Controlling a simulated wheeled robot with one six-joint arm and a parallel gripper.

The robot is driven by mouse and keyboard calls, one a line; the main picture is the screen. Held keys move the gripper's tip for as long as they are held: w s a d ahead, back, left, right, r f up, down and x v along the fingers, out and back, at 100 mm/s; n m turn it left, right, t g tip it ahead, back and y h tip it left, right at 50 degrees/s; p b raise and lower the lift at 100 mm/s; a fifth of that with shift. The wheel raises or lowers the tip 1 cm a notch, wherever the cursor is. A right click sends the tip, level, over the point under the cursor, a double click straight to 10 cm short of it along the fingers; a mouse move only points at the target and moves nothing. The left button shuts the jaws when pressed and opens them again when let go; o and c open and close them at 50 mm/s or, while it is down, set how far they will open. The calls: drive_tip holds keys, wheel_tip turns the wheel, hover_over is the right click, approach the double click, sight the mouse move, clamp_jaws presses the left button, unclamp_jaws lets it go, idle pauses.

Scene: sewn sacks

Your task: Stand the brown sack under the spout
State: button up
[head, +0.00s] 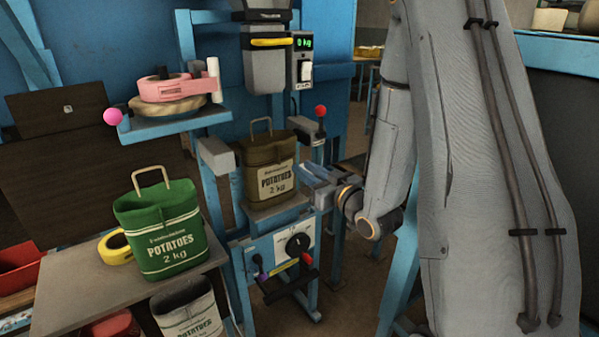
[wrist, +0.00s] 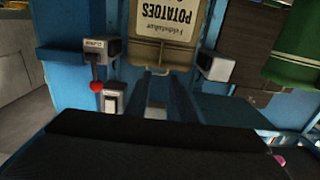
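The brown sack (head: 265,172), marked "POTATOES 2 kg", stands upright with its handle up on a blue ledge (head: 280,216), below the grey spout (head: 265,68). The spout has a yellow bar across its front, and there is a clear gap between it and the sack. My gripper (head: 316,178) is just right of the sack. In the wrist view the sack appears upside down (wrist: 163,25), beyond the two dark fingers (wrist: 162,78). The fingers are apart with nothing seen between them. Whether they touch the sack is unclear.
Grey blocks (head: 216,156) flank the sack. A display (head: 304,43) reads 0 kg. A green sack (head: 162,232) and yellow tape roll (head: 115,247) are on the left table (head: 75,285); a white sack (head: 187,312) is in front. A red-knobbed lever (head: 320,112) rises behind my gripper.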

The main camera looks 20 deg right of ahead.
drive_tip(key=s+f+m+g+h, duration=0.2)
drive_tip(key=s+f+g+h, duration=0.35)
drive_tip(key=g, duration=0.25)
drive_tip(key=s+a+m+g, duration=0.1)
drive_tip(key=s+a+g, duration=0.3)
drive_tip(key=s, duration=1.5)
drive_tip(key=g, duration=0.4)
drive_tip(key=shift+f+m, duration=0.3)
